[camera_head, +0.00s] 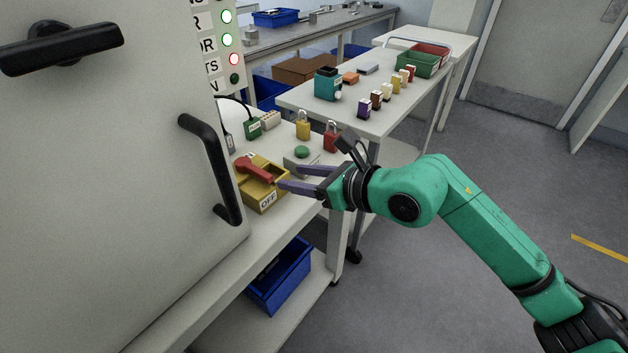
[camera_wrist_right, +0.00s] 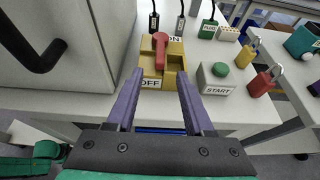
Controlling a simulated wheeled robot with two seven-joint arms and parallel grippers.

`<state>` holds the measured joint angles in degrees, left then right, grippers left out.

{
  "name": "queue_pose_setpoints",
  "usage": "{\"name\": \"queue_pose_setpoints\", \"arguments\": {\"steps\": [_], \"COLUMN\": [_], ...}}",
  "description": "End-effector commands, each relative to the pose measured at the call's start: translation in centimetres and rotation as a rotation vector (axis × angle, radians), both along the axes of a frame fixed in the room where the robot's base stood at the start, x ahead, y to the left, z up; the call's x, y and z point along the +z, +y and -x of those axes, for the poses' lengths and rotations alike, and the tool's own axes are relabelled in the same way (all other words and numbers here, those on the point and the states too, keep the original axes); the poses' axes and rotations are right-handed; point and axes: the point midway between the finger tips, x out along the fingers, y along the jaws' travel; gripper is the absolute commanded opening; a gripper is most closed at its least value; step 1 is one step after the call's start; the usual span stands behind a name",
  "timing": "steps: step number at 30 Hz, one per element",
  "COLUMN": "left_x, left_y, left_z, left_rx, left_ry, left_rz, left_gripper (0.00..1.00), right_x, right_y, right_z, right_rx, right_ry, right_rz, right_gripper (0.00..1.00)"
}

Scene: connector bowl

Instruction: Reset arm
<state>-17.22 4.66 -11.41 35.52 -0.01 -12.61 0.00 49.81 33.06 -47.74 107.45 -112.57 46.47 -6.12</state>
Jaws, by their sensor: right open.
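My right gripper (camera_head: 300,179) is open and empty, reaching in from the right over the front edge of the near bench. Its two purple-grey fingers also show in the right wrist view (camera_wrist_right: 160,105), apart, with a yellow switch box (camera_wrist_right: 175,76) beyond them. The box (camera_head: 263,201) is marked OFF at its front and carries a red lever (camera_head: 255,169). In the right wrist view the red lever (camera_wrist_right: 160,50) stands between the ON and OFF labels. The fingers are close to the box; I cannot tell whether they touch it. My left gripper is not in view.
A grey START box with a green button (camera_head: 302,152) and red and yellow padlocks (camera_head: 303,126) stand behind the fingers. A large grey cabinet door with a black handle (camera_head: 212,168) fills the left. A second table (camera_head: 375,122) holds several small coloured blocks. Open floor lies at right.

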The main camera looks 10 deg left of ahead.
Motion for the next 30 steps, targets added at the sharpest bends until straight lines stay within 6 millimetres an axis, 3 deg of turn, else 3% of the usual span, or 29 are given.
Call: {"name": "queue_pose_setpoints", "arguments": {"steps": [3,6,22,25,26,27,29,30], "left_x": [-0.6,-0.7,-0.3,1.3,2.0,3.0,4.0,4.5], "left_y": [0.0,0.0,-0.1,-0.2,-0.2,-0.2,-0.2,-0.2], "left_z": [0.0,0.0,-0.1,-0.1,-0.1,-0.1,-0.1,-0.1], "left_rx": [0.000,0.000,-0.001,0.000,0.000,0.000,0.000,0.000], "left_ry": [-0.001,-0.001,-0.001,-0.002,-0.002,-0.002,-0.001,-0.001], "left_rz": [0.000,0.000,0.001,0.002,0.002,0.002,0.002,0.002], "left_gripper": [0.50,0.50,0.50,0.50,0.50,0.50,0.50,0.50], "right_x": [0.8,1.4,1.9,3.0,3.1,2.7,0.4,-1.9], "right_y": [-2.2,-3.2,-3.4,-3.6,-4.1,-5.6,-8.8,-11.2], "right_z": [1.2,1.8,1.7,-0.8,-2.3,-5.1,-9.0,-10.9], "right_rx": [-0.002,-0.002,-0.006,-0.059,-0.100,-0.185,-0.337,-0.442], "right_ry": [-0.001,0.000,0.043,0.278,0.391,0.563,0.783,0.898], "right_rz": [0.002,0.001,-0.042,-0.278,-0.399,-0.589,-0.849,-0.991], "right_gripper": [0.53,0.53,0.53,0.53,0.53,0.53,0.53,0.53]}}
